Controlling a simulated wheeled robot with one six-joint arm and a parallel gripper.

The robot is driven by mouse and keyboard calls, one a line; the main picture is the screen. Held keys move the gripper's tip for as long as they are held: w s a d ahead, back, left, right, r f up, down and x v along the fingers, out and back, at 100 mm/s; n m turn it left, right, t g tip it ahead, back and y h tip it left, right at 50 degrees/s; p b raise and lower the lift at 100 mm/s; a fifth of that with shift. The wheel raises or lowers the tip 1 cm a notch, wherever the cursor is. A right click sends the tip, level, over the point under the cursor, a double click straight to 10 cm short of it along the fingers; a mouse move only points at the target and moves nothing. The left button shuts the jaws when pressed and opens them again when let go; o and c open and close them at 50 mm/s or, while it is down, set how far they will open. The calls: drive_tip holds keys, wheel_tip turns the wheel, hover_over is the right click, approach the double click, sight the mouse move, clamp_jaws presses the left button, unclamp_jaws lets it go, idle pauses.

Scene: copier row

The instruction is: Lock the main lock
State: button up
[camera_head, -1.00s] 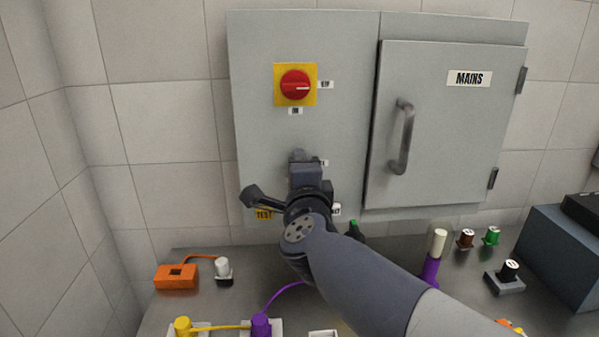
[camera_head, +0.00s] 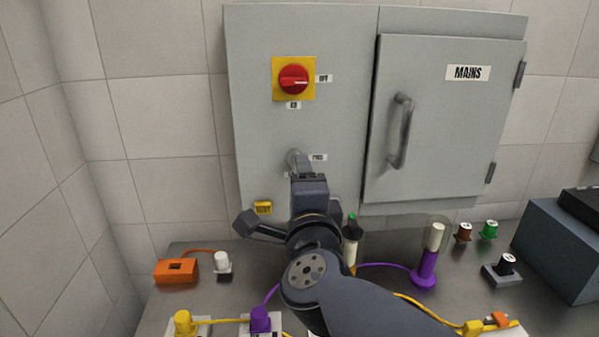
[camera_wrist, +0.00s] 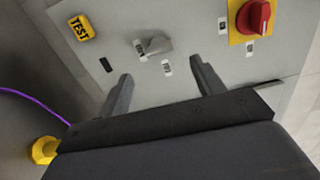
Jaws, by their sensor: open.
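A small grey lock handle (camera_head: 297,160) stands out from the left part of the grey cabinet, below the red switch. In the wrist view the lock handle (camera_wrist: 157,46) shows as a short lever with small white labels beside it. My gripper (camera_wrist: 163,82) is open and empty, with one finger on each side below the handle in that picture. It does not touch the handle. In the head view my gripper (camera_head: 309,183) points at the cabinet just below the handle and hides its lower part.
A red rotary switch (camera_head: 293,78) on a yellow plate has its mark toward the OFF label. The MAINS door (camera_head: 440,125) is at the right. A yellow TEST tag (camera_head: 263,208) is low left. Plugs and cables, including a purple post (camera_head: 425,270), cover the bench (camera_head: 210,285).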

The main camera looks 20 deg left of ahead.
drive_tip(key=v, duration=0.3)
drive_tip(key=shift+s, duration=0.15)
drive_tip(key=x, duration=1)
drive_tip(key=shift+w, duration=0.4)
drive_tip(key=shift+a, duration=0.1)
